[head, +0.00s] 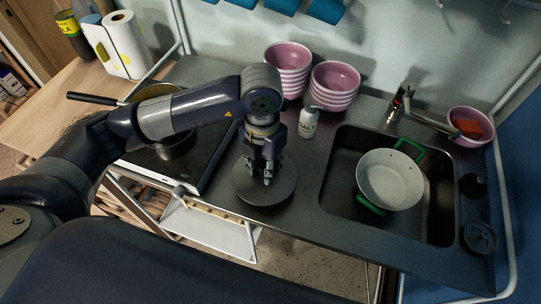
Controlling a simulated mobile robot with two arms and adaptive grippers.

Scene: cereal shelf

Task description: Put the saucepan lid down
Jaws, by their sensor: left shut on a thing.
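The saucepan lid (282,191) is a dark round disc over the counter between the stove and the sink. My left gripper (268,180) points down at its middle and is shut on it, with the fingers around the knob area. The lid looks level and lies on or just above the counter; I cannot tell which. The knob is mostly hidden by the fingers. My right gripper is not in view.
A salt shaker (308,122) and stacked pink bowls (335,84) stand behind the lid. To the right, a white pot with green handles (390,180) sits in the sink (335,195). A pan (155,91) is on the stove (205,172) at left. An open drawer (215,228) lies below.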

